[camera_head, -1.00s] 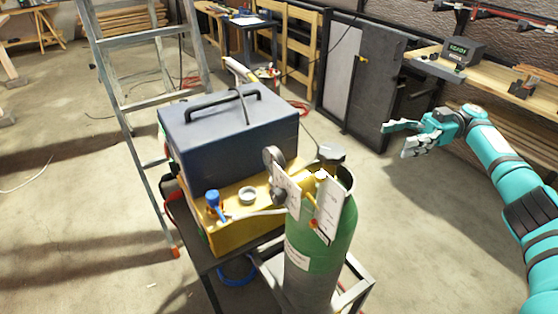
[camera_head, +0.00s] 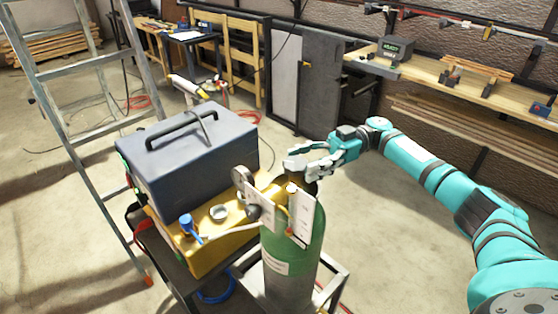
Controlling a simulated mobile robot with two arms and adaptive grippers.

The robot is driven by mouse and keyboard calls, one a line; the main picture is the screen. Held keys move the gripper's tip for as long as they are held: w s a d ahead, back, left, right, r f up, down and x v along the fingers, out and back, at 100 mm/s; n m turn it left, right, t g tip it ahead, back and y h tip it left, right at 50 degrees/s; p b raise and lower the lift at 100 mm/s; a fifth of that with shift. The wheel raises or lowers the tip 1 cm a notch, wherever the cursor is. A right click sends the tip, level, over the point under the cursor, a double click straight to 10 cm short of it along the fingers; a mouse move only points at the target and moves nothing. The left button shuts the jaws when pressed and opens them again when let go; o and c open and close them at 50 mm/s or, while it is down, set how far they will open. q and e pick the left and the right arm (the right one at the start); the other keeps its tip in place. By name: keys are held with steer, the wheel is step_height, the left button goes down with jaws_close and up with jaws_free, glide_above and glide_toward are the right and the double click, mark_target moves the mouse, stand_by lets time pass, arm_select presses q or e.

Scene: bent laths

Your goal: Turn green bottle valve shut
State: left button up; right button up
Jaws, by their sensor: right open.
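The green gas bottle (camera_head: 310,238) stands upright in a grey cart frame, with gauges and white tags hanging around its neck. The valve at its top is largely hidden behind the tags and my right gripper. My right gripper (camera_head: 304,164) is open, its fingers pointing left, and shows just above and behind the bottle's top. I cannot tell whether it touches the valve. My left gripper is not in view.
A dark blue box with a handle (camera_head: 188,160) sits on a yellow case (camera_head: 215,247) left of the bottle. A ladder (camera_head: 75,120) stands at the left. A wooden workbench (camera_head: 455,88) runs along the back right. Floor right of the bottle is clear.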

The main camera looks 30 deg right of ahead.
mark_target(285, 168)
steer(key=a+p, duration=0.1)
steer(key=a, duration=0.1)
steer(key=a+p, duration=0.1)
steer(key=a, duration=0.2)
steer(key=shift+s+a, duration=0.2)
steer(key=shift+a, duration=0.7)
steer(key=c, duration=0.6)
jaws_close()
steer(key=shift+a, duration=0.1)
steer(key=shift+r, duration=0.1)
